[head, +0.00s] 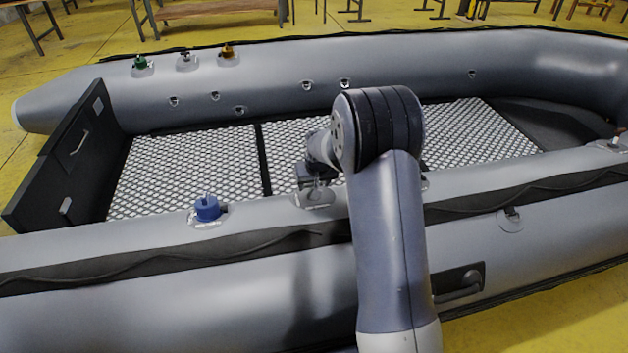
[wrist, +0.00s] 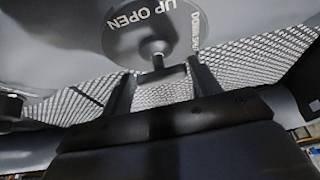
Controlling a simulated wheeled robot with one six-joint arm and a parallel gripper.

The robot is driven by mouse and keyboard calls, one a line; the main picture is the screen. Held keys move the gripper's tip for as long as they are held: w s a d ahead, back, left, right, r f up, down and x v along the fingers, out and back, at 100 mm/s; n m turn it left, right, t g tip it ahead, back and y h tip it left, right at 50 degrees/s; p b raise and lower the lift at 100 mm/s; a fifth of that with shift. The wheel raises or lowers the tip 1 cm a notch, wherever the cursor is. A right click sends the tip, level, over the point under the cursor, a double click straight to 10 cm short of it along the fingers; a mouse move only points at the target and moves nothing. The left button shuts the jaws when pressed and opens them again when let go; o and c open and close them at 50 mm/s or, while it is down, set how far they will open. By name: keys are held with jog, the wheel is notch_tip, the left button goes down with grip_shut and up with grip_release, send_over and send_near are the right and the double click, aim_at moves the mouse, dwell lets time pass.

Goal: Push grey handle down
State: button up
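The grey handle (wrist: 158,63) shows in the wrist view as a pale round base and short stem with a darker crosspiece. It rises from a round plate (wrist: 118,42) lettered "UP OPEN" and "DOWN", the rest of which is cut off. In the head view the plate (head: 314,201) sits on the boat's near tube, and my arm and gripper hide most of the handle. My gripper (wrist: 162,78) has its two dark fingers spread, one on each side of the handle's crosspiece. I cannot tell whether they touch it. In the head view my gripper (head: 312,182) is just above the plate.
A blue valve handle (head: 207,208) stands left on the near tube. Green (head: 140,62), grey (head: 184,57) and orange (head: 227,51) ones stand on the far tube (head: 380,70). A mesh floor (head: 190,165) lies between the tubes. A black side handle (head: 460,285) is on the outer side.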

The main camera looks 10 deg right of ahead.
jog(key=o, duration=0.3)
jog(key=shift+r, duration=0.1)
jog(key=shift+o, duration=0.2)
jog(key=p+v, duration=0.3)
jog(key=v, duration=0.7)
jog(key=shift+r, duration=0.35)
jog(key=shift+s+f, duration=0.1)
jog(key=b+x, duration=0.3)
jog(key=x, duration=0.7)
jog(key=shift+w+f, duration=0.25)
jog(key=shift+w, duration=0.05)
notch_tip(320, 180, up, 3)
jog(key=shift+w+p, duration=0.15)
jog(key=shift+p, duration=0.5)
jog(key=shift+r, duration=0.45)
